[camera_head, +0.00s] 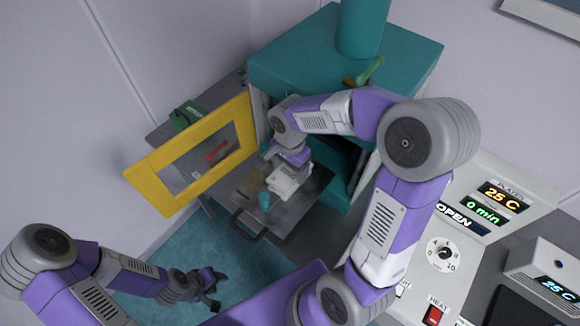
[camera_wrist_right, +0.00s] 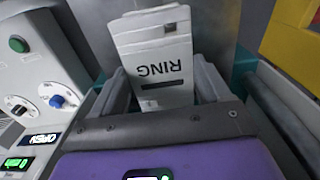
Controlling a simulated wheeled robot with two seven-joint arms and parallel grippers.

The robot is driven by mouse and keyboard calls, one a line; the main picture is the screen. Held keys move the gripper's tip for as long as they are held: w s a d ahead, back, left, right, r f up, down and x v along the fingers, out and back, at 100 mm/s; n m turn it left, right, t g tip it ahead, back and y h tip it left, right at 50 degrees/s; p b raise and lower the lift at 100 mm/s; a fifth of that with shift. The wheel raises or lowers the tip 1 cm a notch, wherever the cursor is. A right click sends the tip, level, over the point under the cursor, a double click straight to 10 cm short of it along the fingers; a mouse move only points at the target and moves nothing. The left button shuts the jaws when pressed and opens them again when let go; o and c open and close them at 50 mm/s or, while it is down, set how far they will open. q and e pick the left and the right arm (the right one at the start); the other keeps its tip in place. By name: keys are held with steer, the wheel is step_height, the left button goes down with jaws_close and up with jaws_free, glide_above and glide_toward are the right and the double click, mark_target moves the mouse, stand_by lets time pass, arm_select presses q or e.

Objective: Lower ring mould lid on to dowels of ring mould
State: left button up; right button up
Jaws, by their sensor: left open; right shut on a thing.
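In the right wrist view, a pale block marked RING (camera_wrist_right: 158,58), taken as the ring mould lid, sits between the grey fingers of my right gripper (camera_wrist_right: 165,95). The lettering appears upside down. My right gripper is shut on it. In the head view this gripper (camera_head: 286,184) is low over the metal plate in front of the teal press. The ring mould and its dowels are hidden, so I cannot tell whether the lid touches them. My left gripper (camera_head: 212,286) is open and empty at lower left, over the teal floor area, well away from the plate.
The teal press (camera_head: 300,65) stands behind, with a yellow framed door (camera_head: 160,185) swung open at left. A control panel (camera_head: 480,215) stands at right.

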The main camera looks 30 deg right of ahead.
steer(key=shift+f+b, duration=0.6)
steer(key=shift+f, duration=0.1)
stand_by(0.4)
steer(key=o, duration=1.2)
steer(key=shift+o, duration=0.2)
step_height(320, 180, up, 8)
steer(key=shift+f+p, duration=0.15)
steer(key=shift+p, duration=0.35)
steer(key=shift+f, duration=0.1)
